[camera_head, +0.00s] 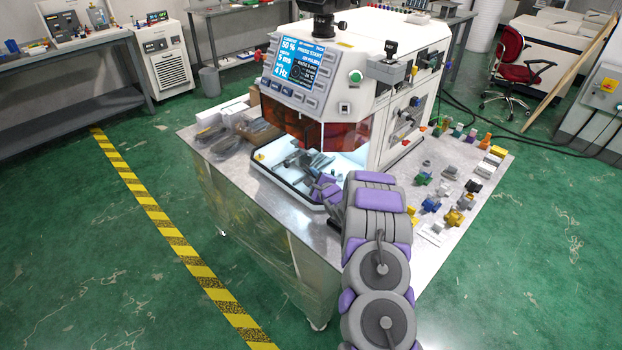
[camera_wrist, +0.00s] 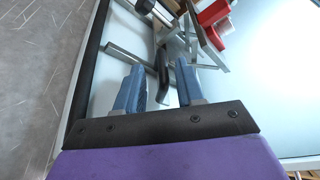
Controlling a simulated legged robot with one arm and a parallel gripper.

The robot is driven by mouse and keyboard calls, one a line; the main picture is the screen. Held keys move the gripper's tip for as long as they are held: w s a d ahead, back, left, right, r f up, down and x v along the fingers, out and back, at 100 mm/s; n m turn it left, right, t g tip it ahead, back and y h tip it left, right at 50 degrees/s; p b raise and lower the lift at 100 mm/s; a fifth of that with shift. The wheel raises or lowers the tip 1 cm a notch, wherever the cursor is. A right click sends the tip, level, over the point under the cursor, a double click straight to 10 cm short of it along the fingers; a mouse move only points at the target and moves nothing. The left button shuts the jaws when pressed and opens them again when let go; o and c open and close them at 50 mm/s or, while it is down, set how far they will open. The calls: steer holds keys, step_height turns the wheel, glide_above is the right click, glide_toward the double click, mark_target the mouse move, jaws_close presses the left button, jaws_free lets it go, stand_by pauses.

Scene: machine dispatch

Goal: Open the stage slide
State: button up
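The stage (camera_head: 303,160) is a grey metal assembly inside the lit, open front bay of the white machine (camera_head: 345,50). In the wrist view its metal bars (camera_wrist: 128,56) and a red part (camera_wrist: 212,12) show at the top. A short dark bar, perhaps the slide's handle (camera_wrist: 162,72), appears between my two blue fingers. My gripper (camera_wrist: 159,76) is open, its fingers apart, with gaps showing on both sides of the bar. In the head view my gripper (camera_head: 325,187) reaches into the bay at its front right edge. The fingertips are too small to make out there.
The bay has a white tray with a dark rim (camera_head: 284,184). Orange tinted panels (camera_head: 290,122) hang above it. Many small coloured parts (camera_head: 452,217) lie on the table right of my arm. Dark trays (camera_head: 212,138) lie at the left.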

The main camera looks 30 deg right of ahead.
steer(key=shift+w+d+f, duration=0.15)
steer(key=shift+w+d, duration=0.3)
steer(key=shift+a, duration=0.5)
steer(key=shift+c, duration=1.2)
steer(key=shift+d, duration=0.2)
jaws_close()
steer(key=shift+s, duration=0.1)
